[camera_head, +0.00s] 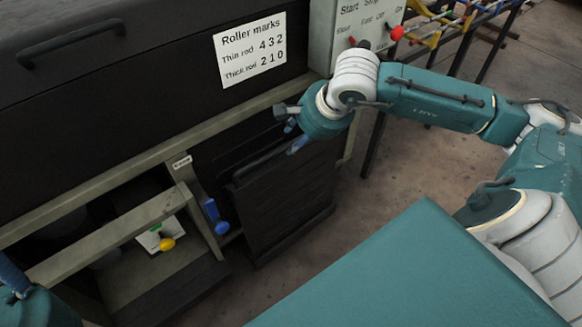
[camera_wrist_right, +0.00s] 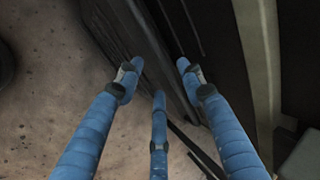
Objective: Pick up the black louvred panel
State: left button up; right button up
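The black louvred panel (camera_head: 290,200) stands upright at the right end of the machine's lower front, beside the open bay. Its slats face the floor on the right. My right gripper (camera_head: 294,136) is above the panel's top edge, with its blue fingers pointing down. In the right wrist view, the three blue fingers of the right gripper (camera_wrist_right: 157,78) are spread open, and the panel (camera_wrist_right: 150,45) shows beyond and between them. I cannot tell whether any finger touches it. Part of my left gripper shows at the lower left edge; its fingertips are hidden.
The dark machine has a label sheet (camera_head: 250,50) and a grey control box (camera_head: 350,30) with a red knob. The open bay holds a yellow knob (camera_head: 166,244) and a blue handle (camera_head: 215,215). Bare floor (camera_head: 375,195) lies right of the panel.

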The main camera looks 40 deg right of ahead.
aim_at(290, 142)
jog(key=b+x, duration=0.2)
jog(key=x, duration=0.4)
jog(key=shift+w, duration=0.15)
grip_shut()
jog(key=shift+w+r, duration=0.15)
jog(key=shift+r, duration=0.1)
